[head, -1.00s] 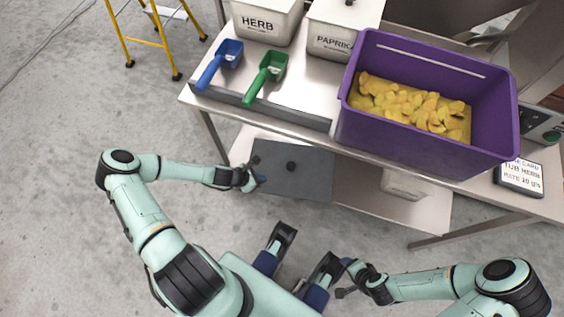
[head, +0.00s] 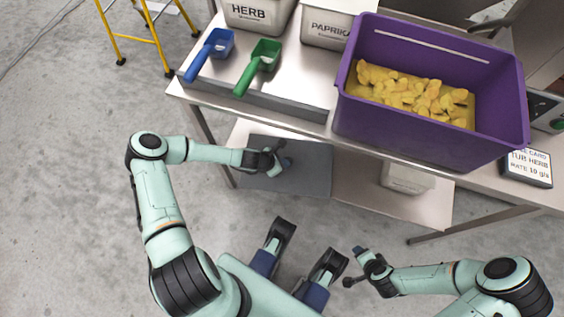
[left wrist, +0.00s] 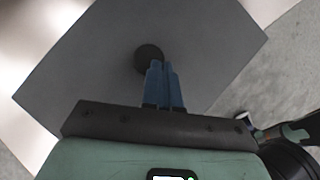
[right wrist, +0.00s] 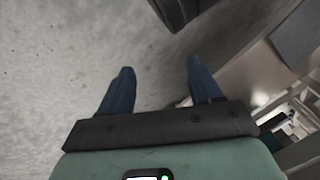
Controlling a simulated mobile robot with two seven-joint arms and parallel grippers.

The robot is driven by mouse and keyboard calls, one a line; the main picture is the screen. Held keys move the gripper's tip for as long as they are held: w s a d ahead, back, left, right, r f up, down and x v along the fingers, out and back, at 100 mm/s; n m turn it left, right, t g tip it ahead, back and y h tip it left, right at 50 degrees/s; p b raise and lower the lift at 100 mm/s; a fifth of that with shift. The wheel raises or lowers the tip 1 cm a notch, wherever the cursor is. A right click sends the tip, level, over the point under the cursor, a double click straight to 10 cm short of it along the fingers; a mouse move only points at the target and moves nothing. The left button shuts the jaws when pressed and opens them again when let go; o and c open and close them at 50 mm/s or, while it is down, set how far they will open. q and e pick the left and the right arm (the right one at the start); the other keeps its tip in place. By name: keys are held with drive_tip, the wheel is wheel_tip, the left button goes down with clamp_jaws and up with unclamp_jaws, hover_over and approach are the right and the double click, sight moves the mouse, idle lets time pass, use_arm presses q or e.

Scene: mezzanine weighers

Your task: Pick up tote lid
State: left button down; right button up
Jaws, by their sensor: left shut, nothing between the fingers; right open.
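The tote lid (head: 312,178) is a flat dark grey panel lying on the low shelf under the bench. In the left wrist view the lid (left wrist: 215,60) shows a round dark knob (left wrist: 149,55). My left gripper (head: 286,162) is over the lid. Its blue fingers (left wrist: 160,66) are shut with nothing between them, and their tips overlap the knob's lower edge in that view; I cannot tell whether they touch it. My right gripper (head: 357,254) is in front of the shelf, away from the lid. In the right wrist view it (right wrist: 158,72) is open and empty.
The purple tote (head: 420,137) with yellow pieces stands on the bench above. A blue scoop (head: 212,52), a green scoop (head: 258,65) and the herb tub (head: 258,14) are on the bench top. The bench edge overhangs the shelf's back. A yellow ladder (head: 152,35) stands back left.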

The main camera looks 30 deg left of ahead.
use_arm(q)
drive_tip(key=shift+s+f, duration=0.25)
drive_tip(key=shift+f, duration=0.15)
drive_tip(key=shift+s+a, duration=0.15)
drive_tip(key=shift+s, duration=0.05)
drive_tip(key=shift+s+a+r+p, duration=0.15)
drive_tip(key=shift+s+a+p, duration=0.6)
drive_tip(key=shift+s+p, duration=0.3)
use_arm(e)
drive_tip(key=s+r, duration=0.1)
drive_tip(key=s+a, duration=0.1)
drive_tip(key=shift+s+a+r+g+y, duration=0.2)
drive_tip(key=shift+s+r+g+y, duration=0.1)
drive_tip(key=shift+r+g, duration=0.1)
drive_tip(key=shift+f, duration=0.1)
